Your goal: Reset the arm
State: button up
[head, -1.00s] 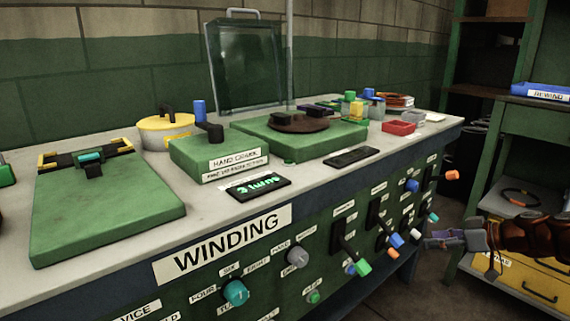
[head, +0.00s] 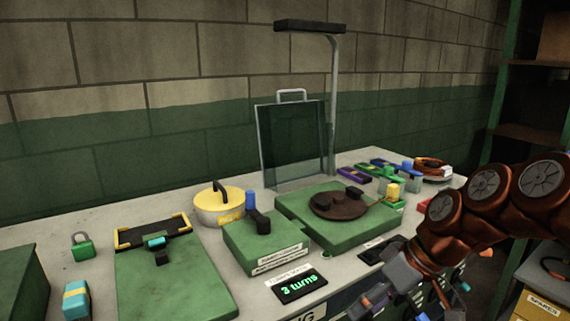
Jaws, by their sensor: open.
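My arm (head: 490,205) comes in from the right of the head view, with brown-red links and grey discs. My gripper (head: 385,300) hangs at the lower right, in front of the bench's front edge. Its grey fingers are open, and I see nothing between them. It is apart from the things on the bench top. The lower part of the gripper is cut by the frame's bottom edge and is dark.
A lamp post (head: 333,110) stands behind. Shelves (head: 530,140) are at right.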

jog(key=s+d+r+m+g+h+p, duration=0.1)
jog(key=s+r+m+h+p, duration=0.2)
jog(key=s+p, duration=0.4)
jog(key=s+d+r+m+g+h+p, duration=0.2)
jog(key=s+p, duration=0.6)
jog(key=s, duration=0.5)
jog(key=shift+s+d+r+m+h, duration=0.2)
jog(key=shift+s+r+m+h, duration=0.2)
jog(key=shift+r+m+h, duration=0.4)
jog(key=shift+c, duration=0.2)
